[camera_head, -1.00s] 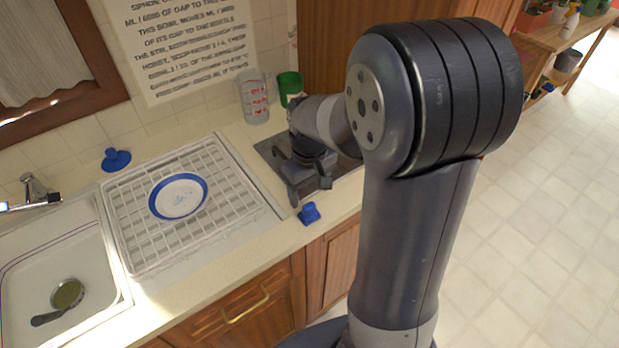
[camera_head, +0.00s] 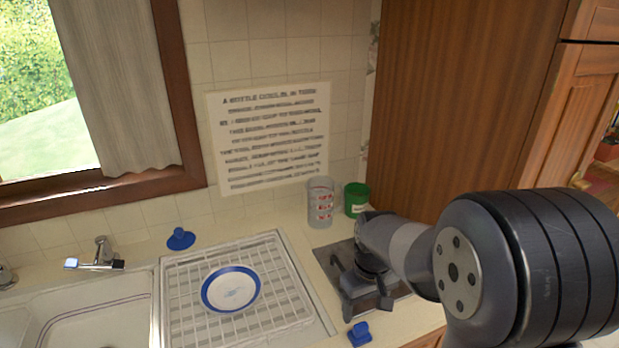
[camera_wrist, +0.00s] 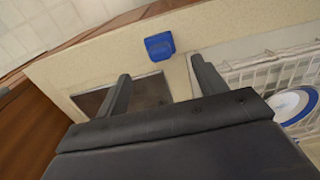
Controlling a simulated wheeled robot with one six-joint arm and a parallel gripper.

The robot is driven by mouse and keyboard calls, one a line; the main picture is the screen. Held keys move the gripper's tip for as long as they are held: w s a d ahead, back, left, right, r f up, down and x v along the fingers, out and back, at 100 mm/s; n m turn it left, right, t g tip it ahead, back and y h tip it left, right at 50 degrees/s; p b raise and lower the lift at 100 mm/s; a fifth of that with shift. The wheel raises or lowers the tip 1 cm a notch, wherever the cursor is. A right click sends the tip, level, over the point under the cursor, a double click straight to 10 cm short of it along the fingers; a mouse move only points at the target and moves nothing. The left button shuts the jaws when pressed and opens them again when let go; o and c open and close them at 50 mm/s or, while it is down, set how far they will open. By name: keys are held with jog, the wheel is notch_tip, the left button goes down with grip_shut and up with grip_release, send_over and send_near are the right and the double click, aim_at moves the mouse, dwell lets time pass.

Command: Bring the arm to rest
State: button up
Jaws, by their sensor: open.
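My gripper (camera_head: 366,304) hangs over the dark grey plate set in the counter, to the right of the dish rack. In the wrist view its two fingers (camera_wrist: 157,78) are spread apart with nothing between them. A small blue object (camera_head: 359,334) lies on the counter just in front of the gripper. It also shows in the wrist view (camera_wrist: 160,46), beyond the fingertips. My arm is bent, with its large elbow joint at the lower right of the head view.
A white dish rack (camera_head: 181,299) holds a blue-rimmed plate (camera_head: 231,289). A measuring cup (camera_head: 320,203) and a green cup (camera_head: 356,199) stand behind the gripper. A blue stopper-like object (camera_head: 181,238) is by the wall. The sink (camera_head: 95,331) is at left; a wooden cabinet (camera_head: 465,95) rises at right.

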aim_at(362, 325)
notch_tip(362, 325, down, 10)
jog(key=shift+r, duration=0.15)
jog(key=shift+w+r+p, duration=0.1)
jog(key=shift+r+p, duration=0.2)
jog(key=shift+r, duration=0.85)
